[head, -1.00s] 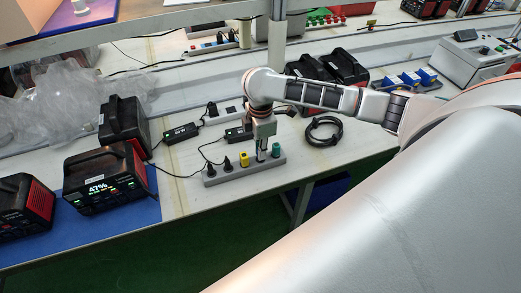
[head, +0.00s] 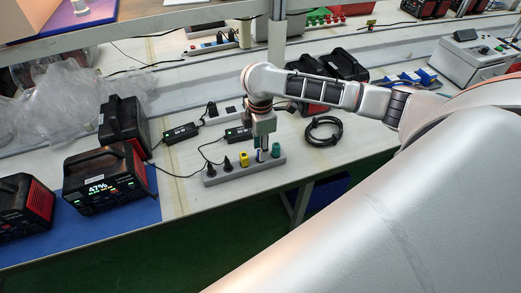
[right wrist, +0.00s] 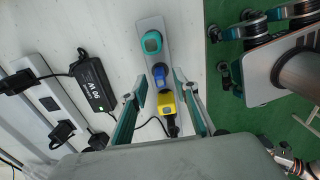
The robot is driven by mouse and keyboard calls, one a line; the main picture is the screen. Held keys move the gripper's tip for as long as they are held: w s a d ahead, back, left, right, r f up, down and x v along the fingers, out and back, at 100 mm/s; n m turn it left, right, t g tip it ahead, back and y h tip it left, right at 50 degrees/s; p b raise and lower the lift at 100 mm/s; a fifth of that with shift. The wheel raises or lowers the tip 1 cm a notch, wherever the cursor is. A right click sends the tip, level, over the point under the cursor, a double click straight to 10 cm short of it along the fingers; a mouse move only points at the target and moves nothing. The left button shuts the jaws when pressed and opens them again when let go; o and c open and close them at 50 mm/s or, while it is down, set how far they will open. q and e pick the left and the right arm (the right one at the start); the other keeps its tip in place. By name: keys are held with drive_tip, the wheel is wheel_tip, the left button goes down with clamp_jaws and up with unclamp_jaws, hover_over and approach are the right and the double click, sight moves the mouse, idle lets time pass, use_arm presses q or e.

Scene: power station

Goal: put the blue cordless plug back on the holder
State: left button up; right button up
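The blue cordless plug (head: 261,156) stands upright in the grey holder strip (head: 222,177), between the yellow plug (head: 244,160) and the teal plug (head: 276,150). In the right wrist view, the blue plug (right wrist: 160,75) sits in line between the teal one (right wrist: 152,42) and the yellow one (right wrist: 166,103). My right gripper (head: 263,142) is just above the blue plug. In the right wrist view, its two fingers (right wrist: 160,80) are apart, with clear gaps to both sides of the plugs. The gripper is empty. My left gripper is not in view.
Two black plugs stand at the left end of the holder. A coiled black cable (head: 323,131) lies to the right. Black adapters (head: 180,133) and a power strip (right wrist: 45,98) lie behind the holder. A charger reading 47% (head: 104,178) stands on a blue mat at left.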

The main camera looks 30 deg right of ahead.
wheel_tip(320, 180, up, 10)
drive_tip(key=r, duration=0.1)
drive_tip(key=s+a+f+m+t+y, duration=0.1)
drive_tip(key=s+a+f+t, duration=0.15)
drive_tip(key=a+f, duration=0.35)
drive_tip(key=s+a+f+t+y, duration=0.2)
drive_tip(key=a+f+t, duration=0.15)
drive_tip(key=a, duration=0.55)
drive_tip(key=s+d+f+m+t+h, duration=0.1)
drive_tip(key=s+d+m+h, duration=0.3)
drive_tip(key=s+d, duration=0.45)
drive_tip(key=s+d+m+h, duration=0.3)
drive_tip(key=s+d+h, duration=0.15)
drive_tip(key=d, duration=0.75)
drive_tip(key=w+a+f+m+t+y, duration=0.1)
drive_tip(key=a+f+m+t+y, duration=0.2)
drive_tip(key=a+f+y, duration=0.4)
drive_tip(key=a+f, duration=0.7)
drive_tip(key=f, duration=0.2)
drive_tip(key=shift+a+f, duration=0.4)
drive_tip(key=shift+y, duration=0.25)
